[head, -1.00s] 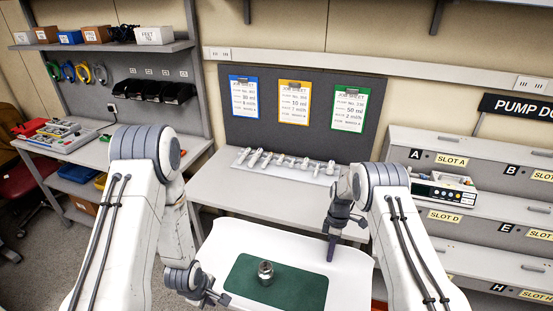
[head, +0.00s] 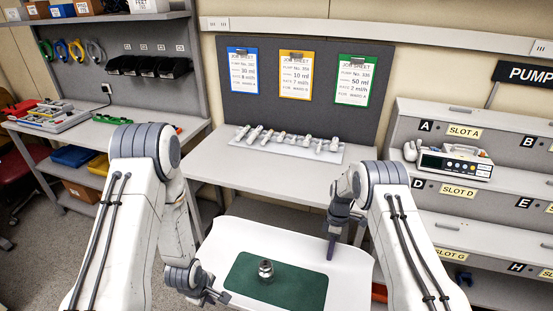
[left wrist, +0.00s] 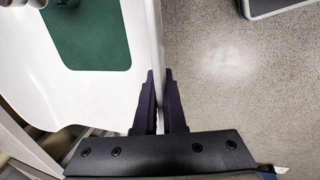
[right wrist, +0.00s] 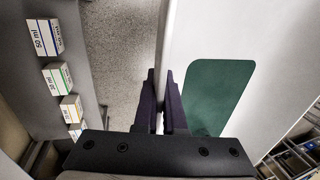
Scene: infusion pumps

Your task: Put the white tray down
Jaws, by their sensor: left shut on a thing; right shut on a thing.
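The white tray (head: 337,273) has a green mat (head: 243,276) on it, and a small metal cylindrical part (head: 265,269) stands on the mat. My left gripper (head: 215,297) is shut on the tray's left edge; the left wrist view shows its fingers (left wrist: 160,88) on both sides of the tray wall (left wrist: 150,45). My right gripper (head: 331,246) is shut on the tray's right side; the right wrist view shows its fingers (right wrist: 160,88) pinching the rim (right wrist: 170,40). The tray is held in front of the grey workbench, apart from it in the head view.
The grey workbench (head: 240,173) ahead has a clear front strip. A white rack with several metal parts (head: 290,145) lies along its back. The pump dock shelves (head: 480,200) at right hold one pump (head: 456,163). A side bench (head: 85,140) stands at left.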

